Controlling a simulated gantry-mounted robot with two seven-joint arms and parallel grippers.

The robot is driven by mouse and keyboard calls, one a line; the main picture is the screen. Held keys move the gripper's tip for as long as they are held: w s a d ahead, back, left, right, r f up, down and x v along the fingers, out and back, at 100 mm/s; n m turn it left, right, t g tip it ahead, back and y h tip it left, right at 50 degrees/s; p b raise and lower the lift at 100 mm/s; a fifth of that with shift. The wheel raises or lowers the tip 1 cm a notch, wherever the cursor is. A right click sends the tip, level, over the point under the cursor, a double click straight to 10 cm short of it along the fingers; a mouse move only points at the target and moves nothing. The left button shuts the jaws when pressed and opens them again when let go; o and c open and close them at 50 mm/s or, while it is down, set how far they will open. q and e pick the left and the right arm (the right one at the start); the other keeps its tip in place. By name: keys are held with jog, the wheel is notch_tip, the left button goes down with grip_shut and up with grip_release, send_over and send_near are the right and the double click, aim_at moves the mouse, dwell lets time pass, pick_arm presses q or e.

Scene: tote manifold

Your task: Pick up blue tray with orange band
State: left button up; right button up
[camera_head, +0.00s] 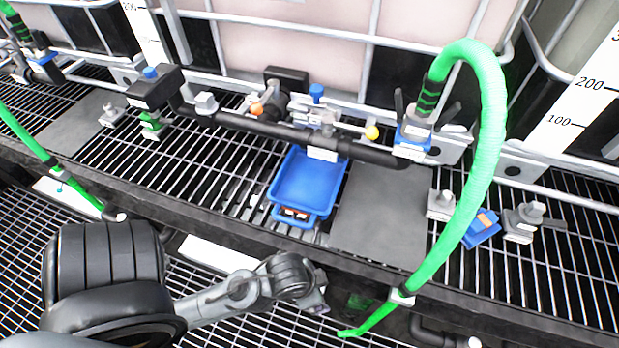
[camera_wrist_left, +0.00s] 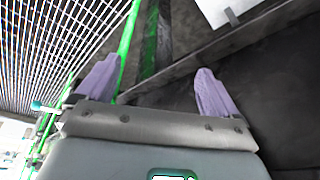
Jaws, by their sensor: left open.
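A large blue tray (camera_head: 308,178) lies on the grated shelf under the black pipe, with small reddish-orange marks on its front end. A smaller blue piece with an orange patch (camera_head: 480,236) lies farther right on the shelf, behind the green hose; I cannot tell which one the task names. My left arm reaches in from the lower left, and its gripper (camera_head: 314,302) is in front of and below the shelf edge, apart from both. In the left wrist view the two purple-grey fingers of the left gripper (camera_wrist_left: 155,86) are spread and empty. My right gripper is not seen.
A thick green hose (camera_head: 490,125) arches down at the right past the shelf edge. The black pipe (camera_head: 290,132) with valves crosses above the large tray. A flat grey plate (camera_head: 380,212) lies bare right of that tray. Clamp-like metal fittings (camera_head: 522,222) flank the smaller piece.

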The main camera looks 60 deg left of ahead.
pick_arm(q)
jog(key=shift+s+f, duration=0.1)
jog(key=shift+s, duration=0.1)
jog(key=shift+w, duration=0.1)
jog(key=c, duration=1.1)
